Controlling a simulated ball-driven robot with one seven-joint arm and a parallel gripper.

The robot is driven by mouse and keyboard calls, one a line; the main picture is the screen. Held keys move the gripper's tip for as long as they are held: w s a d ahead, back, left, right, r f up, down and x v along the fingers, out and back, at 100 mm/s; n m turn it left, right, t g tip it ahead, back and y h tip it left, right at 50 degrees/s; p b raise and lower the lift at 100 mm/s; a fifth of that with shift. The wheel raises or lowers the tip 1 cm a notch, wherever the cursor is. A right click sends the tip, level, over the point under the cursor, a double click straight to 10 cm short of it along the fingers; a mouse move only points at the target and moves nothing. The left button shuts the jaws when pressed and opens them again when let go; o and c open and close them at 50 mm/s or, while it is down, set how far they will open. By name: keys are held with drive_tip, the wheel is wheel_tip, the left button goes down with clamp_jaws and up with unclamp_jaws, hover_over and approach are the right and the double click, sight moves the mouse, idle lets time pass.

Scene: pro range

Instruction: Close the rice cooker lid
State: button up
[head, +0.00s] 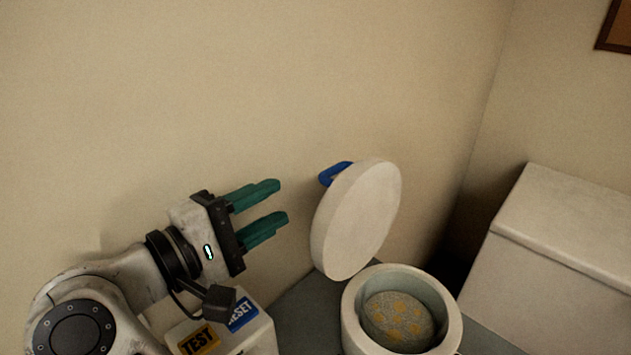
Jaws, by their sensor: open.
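The rice cooker (352,315) stands at the lower right of centre in the head view, a round off-white pot with a grey, yellow-flecked mass inside. Its round white lid (362,220) is raised, tilted up at the pot's back left edge. A blue handle (335,174) sticks out from the lid's upper left side. My gripper (284,203) is to the left of the lid, with two green fingers pointing right towards it. The fingers are apart with nothing between them, and a gap shows between them and the lid.
A white box with TEST (198,341) and RESET (241,313) labels sits below my gripper, left of the cooker. A large pale box-like object (560,270) stands to the right. A beige wall (200,90) rises behind. A dark frame edge is at top right.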

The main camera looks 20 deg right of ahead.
sight(320, 177)
drive_tip(key=p+x, duration=0.3)
drive_tip(key=x, duration=0.7)
drive_tip(key=shift+d, duration=0.15)
drive_tip(key=shift+c, duration=0.4)
drive_tip(key=shift+r, duration=0.15)
clamp_jaws()
